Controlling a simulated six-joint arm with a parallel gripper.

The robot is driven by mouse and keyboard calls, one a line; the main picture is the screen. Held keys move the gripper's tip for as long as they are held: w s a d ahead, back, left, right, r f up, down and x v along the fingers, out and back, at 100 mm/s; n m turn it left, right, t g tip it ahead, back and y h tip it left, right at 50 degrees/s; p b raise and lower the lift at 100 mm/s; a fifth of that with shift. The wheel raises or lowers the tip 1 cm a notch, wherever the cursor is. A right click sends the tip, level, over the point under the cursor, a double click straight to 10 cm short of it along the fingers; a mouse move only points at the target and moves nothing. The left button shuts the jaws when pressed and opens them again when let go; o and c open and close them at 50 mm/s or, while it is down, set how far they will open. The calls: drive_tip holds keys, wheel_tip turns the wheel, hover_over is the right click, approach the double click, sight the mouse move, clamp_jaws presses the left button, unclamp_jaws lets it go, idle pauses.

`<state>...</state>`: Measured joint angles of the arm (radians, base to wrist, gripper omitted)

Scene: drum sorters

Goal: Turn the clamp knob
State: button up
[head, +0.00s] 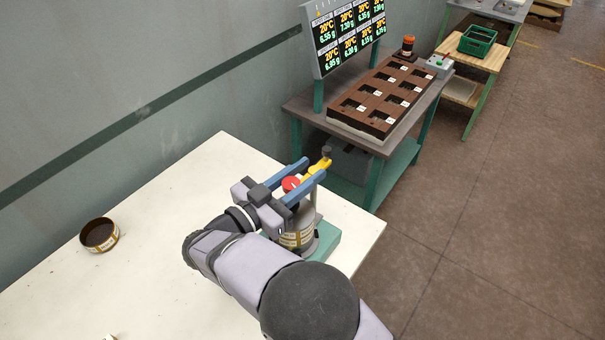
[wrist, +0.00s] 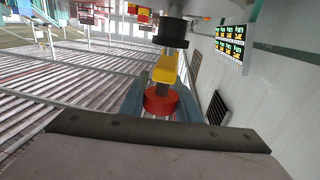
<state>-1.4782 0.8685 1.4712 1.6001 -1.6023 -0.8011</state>
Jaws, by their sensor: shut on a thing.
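The red clamp knob (head: 291,184) sits at the near end of a yellow clamp bar (head: 320,165) above a grey labelled drum (head: 297,236). My gripper (head: 313,169) reaches over the drum from the left, its two blue fingers on either side of the knob. In the wrist view the red knob (wrist: 160,102) is between the fingers (wrist: 160,100), which are shut on it. The yellow bar (wrist: 164,70) runs beyond it to a dark cylindrical piece (wrist: 171,32). My arm and gripper hide part of the drum.
The drum stands on a teal base (head: 327,241) at the right of the white table (head: 180,200). An open round tin (head: 99,235) is at the left. Beyond is a bench with a brown slotted tray (head: 350,121) and a display board (head: 345,35). Much of the tabletop is clear.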

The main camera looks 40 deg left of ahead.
sight(284, 190)
drive_tip(key=shift+d, duration=0.1)
drive_tip(key=o, duration=1)
drive_tip(key=shift+o, duration=0.2)
drive_tip(key=shift+s, duration=0.1)
drive_tip(key=s+b, duration=0.1)
drive_tip(key=s, duration=0.1)
drive_tip(key=s+b, duration=0.1)
drive_tip(key=s+a, duration=0.1)
drive_tip(key=s, duration=0.1)
drive_tip(key=shift+s+f+b, duration=0.1)
drive_tip(key=shift+s+b, duration=0.25)
drive_tip(key=shift+b, duration=0.05)
drive_tip(key=shift+s+a, duration=0.1)
drive_tip(key=shift+s, duration=0.6)
